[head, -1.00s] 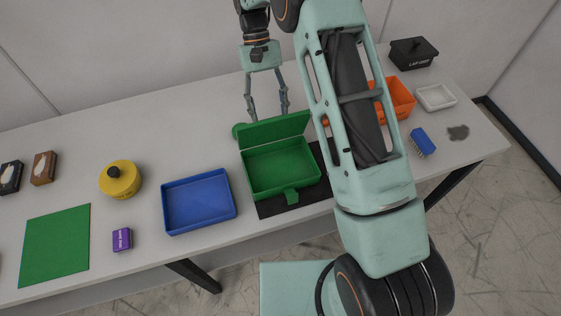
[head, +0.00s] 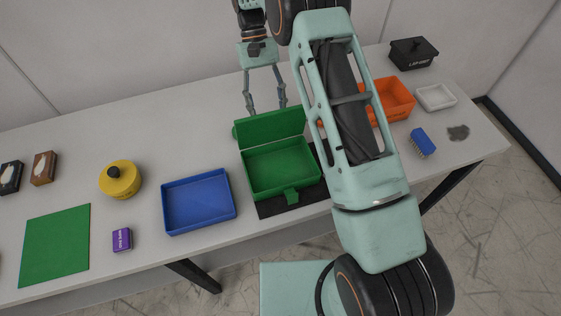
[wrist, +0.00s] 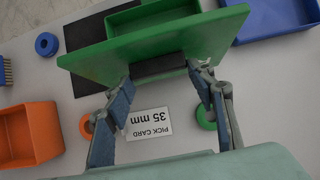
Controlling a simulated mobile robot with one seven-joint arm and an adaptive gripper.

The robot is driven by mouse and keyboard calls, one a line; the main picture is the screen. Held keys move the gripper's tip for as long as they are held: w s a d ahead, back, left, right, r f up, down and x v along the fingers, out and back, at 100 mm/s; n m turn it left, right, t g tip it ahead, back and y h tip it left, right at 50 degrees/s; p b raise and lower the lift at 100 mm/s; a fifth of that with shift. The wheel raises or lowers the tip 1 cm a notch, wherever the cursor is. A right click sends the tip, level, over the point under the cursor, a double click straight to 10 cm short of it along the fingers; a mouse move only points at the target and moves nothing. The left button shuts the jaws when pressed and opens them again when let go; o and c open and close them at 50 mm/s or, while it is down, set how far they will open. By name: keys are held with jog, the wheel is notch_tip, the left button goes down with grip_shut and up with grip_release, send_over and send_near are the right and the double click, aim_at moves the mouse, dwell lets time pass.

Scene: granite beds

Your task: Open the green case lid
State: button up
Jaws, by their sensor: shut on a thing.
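The green case (head: 257,187) sits on a dark mat, with its inside visible. Its green lid (head: 270,127) stands raised at the back edge, tilted. In the wrist view, the lid (wrist: 195,42) crosses the picture, with a dark block (wrist: 158,67) on its outer face. My gripper (head: 267,108) is behind the lid. In the wrist view, the fingers of my gripper (wrist: 162,82) reach the lid at either side of the dark block and are shut on it. The exact finger contact is partly hidden.
A blue tray (head: 198,205) stands close left of the case. An orange bin (head: 397,98) is to the right, partly behind my arm. A card (wrist: 155,122), a green ring (wrist: 205,117) and an orange ring (wrist: 86,125) lie behind the case.

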jog(key=shift+w+a+f, duration=0.15)
jog(key=shift+w, duration=0.35)
jog(key=shift+w+a+f+g, duration=0.1)
jog(key=shift+w+f+g, duration=0.05)
jog(key=shift+w+g, duration=0.2)
jog(key=shift+w+f, duration=0.1)
jog(key=shift+w, duration=0.15)
dwell(0.8)
jog(key=o, duration=0.8)
jog(key=shift+c, duration=0.2)
notch_tip(320, 180, up, 10)
dwell(0.3)
